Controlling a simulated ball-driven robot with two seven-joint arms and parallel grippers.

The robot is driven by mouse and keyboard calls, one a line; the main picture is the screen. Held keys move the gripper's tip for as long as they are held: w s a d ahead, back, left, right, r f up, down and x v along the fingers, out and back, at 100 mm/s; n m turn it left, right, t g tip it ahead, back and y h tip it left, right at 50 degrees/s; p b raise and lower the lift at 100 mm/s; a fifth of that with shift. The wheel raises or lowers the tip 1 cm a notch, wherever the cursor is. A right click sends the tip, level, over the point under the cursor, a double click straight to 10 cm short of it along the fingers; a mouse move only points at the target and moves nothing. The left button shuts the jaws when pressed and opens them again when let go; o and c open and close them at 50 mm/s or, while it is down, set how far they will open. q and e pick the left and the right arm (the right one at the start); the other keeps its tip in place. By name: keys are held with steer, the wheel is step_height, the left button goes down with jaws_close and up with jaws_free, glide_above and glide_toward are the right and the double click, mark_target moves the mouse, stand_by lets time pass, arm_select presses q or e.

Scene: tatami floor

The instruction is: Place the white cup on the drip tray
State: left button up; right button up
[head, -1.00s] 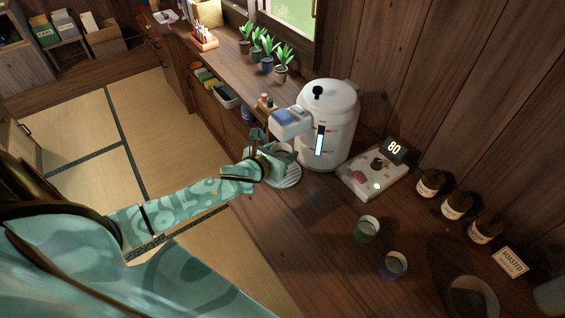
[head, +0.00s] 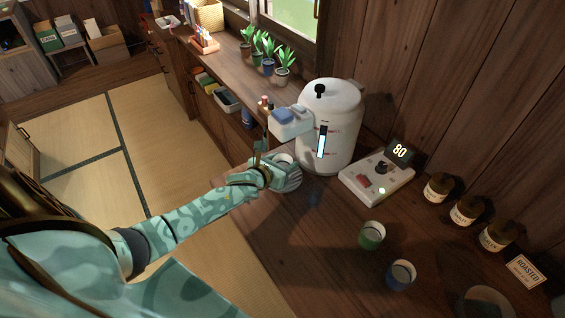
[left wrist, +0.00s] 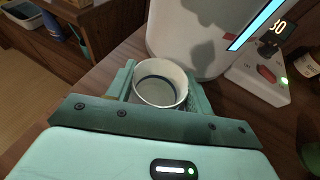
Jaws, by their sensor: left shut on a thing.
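The white cup (left wrist: 160,82) is between the two fingers of my left gripper (left wrist: 160,92) in the left wrist view, upright and seen from above, with a dark ring inside. In the head view the cup (head: 283,159) shows partly behind the gripper (head: 277,172), under the spout of the white dispenser (head: 331,127). The round, slatted drip tray (head: 293,183) shows partly below and beside the gripper. The cup is over or at the tray; I cannot tell whether its base touches. My right gripper is not in view.
A control panel (head: 377,182) reading 80 stands right of the dispenser. A green cup (head: 371,236) and a blue cup (head: 400,274) stand nearer on the counter. Brown jars (head: 463,210) line the wall. Potted plants (head: 268,64) stand at the back. The counter between tray and cups is clear.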

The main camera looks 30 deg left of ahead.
arm_select(q)
steer(key=o, duration=1)
steer(key=shift+f, duration=0.1)
steer(key=shift+s+r, duration=0.25)
steer(key=p+v, duration=0.3)
steer(key=v, duration=0.8)
steer(key=shift+s, duration=0.25)
steer(key=shift+r, duration=0.15)
